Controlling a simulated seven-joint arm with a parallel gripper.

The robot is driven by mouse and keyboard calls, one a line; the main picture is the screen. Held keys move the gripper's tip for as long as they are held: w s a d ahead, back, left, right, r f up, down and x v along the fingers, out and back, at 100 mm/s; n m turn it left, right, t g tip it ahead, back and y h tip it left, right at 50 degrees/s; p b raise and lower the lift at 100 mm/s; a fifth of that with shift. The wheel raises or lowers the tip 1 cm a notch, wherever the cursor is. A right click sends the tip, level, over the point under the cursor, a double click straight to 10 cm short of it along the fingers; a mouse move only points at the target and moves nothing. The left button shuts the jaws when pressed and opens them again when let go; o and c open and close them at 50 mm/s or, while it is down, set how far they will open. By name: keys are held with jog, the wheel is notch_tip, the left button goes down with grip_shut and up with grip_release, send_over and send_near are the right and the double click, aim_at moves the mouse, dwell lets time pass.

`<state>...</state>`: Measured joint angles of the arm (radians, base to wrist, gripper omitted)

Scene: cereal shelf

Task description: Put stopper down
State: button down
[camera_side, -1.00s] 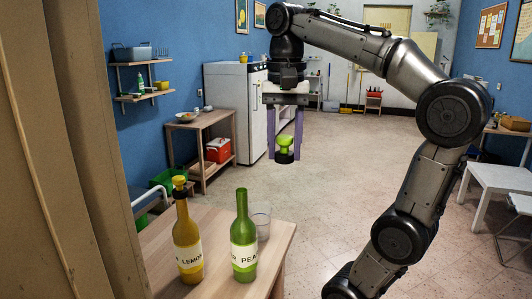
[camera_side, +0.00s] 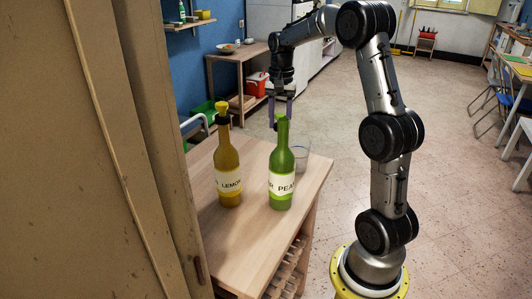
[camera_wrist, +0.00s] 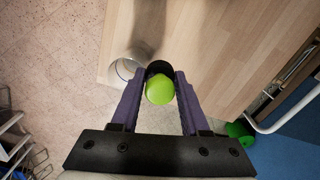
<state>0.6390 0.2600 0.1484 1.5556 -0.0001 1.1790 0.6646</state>
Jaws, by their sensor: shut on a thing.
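My gripper (camera_side: 281,111) is shut on a green stopper with a black base; the stopper (camera_wrist: 159,91) shows between the purple fingers (camera_wrist: 158,100) in the wrist view. In the side view the stopper is largely hidden behind the top of the green pear bottle (camera_side: 281,172). The gripper is behind that bottle, above the far end of the wooden table (camera_side: 235,250). In the wrist view the stopper hangs over the table's edge area beside the clear glass (camera_wrist: 126,68). I cannot tell its exact height above the table.
A yellow lemon bottle (camera_side: 228,165) with a yellow stopper (camera_side: 222,107) stands left of the pear bottle. The glass (camera_side: 301,158) stands behind the pear bottle at right. The front of the table is bare. A tall brown panel (camera_side: 110,150) stands at left.

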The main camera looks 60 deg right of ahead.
jog(key=f, duration=0.1)
jog(key=d+f, duration=0.1)
jog(key=f, duration=0.2)
jog(key=shift+s+d, duration=0.3)
jog(key=w+d+f, duration=0.3)
jog(key=w+d, duration=0.2)
jog(key=w, duration=0.1)
send_over(266, 152)
notch_tip(266, 152, down, 6)
jog(key=shift+a+f, duration=0.1)
jog(key=shift+f, duration=1.65)
jog(key=shift+f, duration=0.2)
jog(key=shift+c, duration=2)
grip_release()
jog(key=shift+r, duration=0.1)
